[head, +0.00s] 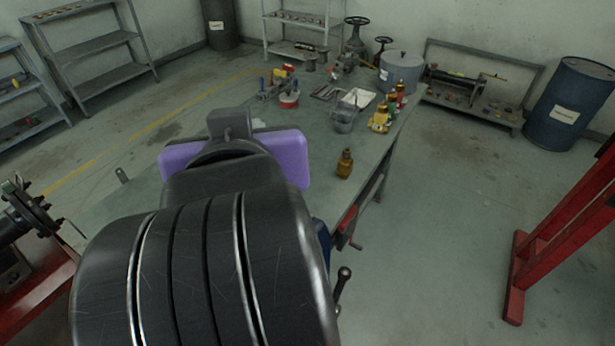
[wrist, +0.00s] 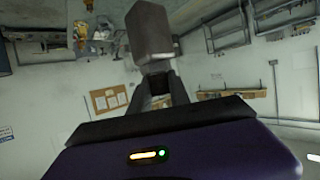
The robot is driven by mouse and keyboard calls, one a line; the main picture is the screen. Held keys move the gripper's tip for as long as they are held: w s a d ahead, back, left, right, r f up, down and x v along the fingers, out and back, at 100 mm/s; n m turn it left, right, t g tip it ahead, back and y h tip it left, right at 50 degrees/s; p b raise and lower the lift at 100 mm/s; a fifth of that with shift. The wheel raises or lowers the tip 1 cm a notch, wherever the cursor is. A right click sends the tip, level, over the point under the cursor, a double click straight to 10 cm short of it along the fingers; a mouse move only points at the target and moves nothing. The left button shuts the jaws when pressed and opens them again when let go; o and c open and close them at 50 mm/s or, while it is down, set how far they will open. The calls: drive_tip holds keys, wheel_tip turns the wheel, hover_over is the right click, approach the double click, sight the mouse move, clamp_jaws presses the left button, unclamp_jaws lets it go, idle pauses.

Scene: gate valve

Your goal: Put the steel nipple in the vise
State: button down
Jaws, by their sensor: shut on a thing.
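My gripper (wrist: 155,88) is shut on a grey, blunt-ended piece (wrist: 150,38), apparently the steel nipple, standing out beyond the fingers in the wrist view. In the head view my gripper, with a purple body, is over the near part of the workbench. Of the vise, only a blue part (head: 322,238) and a dark handle with a ball end (head: 342,287) appear to show at the right of my arm. Its jaws are hidden.
The green workbench (head: 225,105) carries a brown bottle (head: 345,164), a clear container (head: 344,119) and several tools and valve parts toward its far end. A red frame (head: 540,235) stands at the right. A blue drum (head: 568,105) stands behind it. Floor between is clear.

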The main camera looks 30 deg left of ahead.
drive_tip(key=shift+s+d+f, duration=0.15)
drive_tip(key=shift+f, duration=0.05)
wheel_tip(320, 180, down, 20)
idle(0.5)
drive_tip(key=shift+f, duration=0.2)
drive_tip(key=c, duration=1.2)
unclamp_jaws()
drive_tip(key=shift+f, duration=0.1)
drive_tip(key=shift+c, duration=0.2)
drive_tip(key=v, duration=1.2)
